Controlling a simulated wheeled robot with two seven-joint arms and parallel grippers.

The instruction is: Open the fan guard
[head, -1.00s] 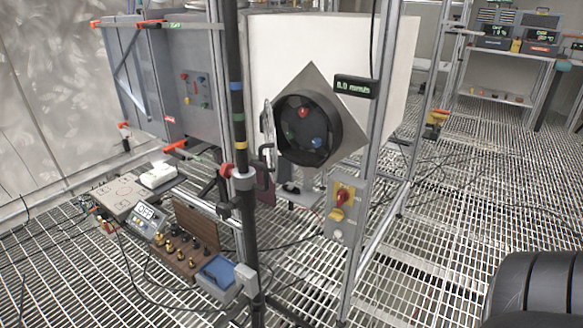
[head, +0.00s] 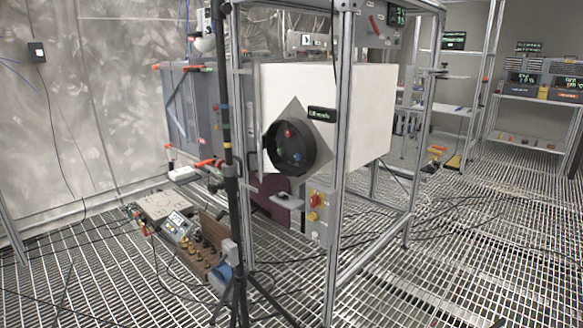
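The fan (head: 290,148) is a round black housing with red, green and blue parts inside. It sits on a grey diamond-shaped plate (head: 318,150) on the front of a large white box (head: 365,110). I cannot make out a guard across the fan's face. A thin edge at the housing's left side may be the guard, but it is too small and blurred to tell. Neither of my grippers is in view.
A metal frame stands around the white box, with a black pole (head: 228,150) in front at left. A control box with red and yellow knobs (head: 318,212) hangs below the fan. Instruments, including a meter (head: 178,226), lie on the grated floor at left. Grating at right is open.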

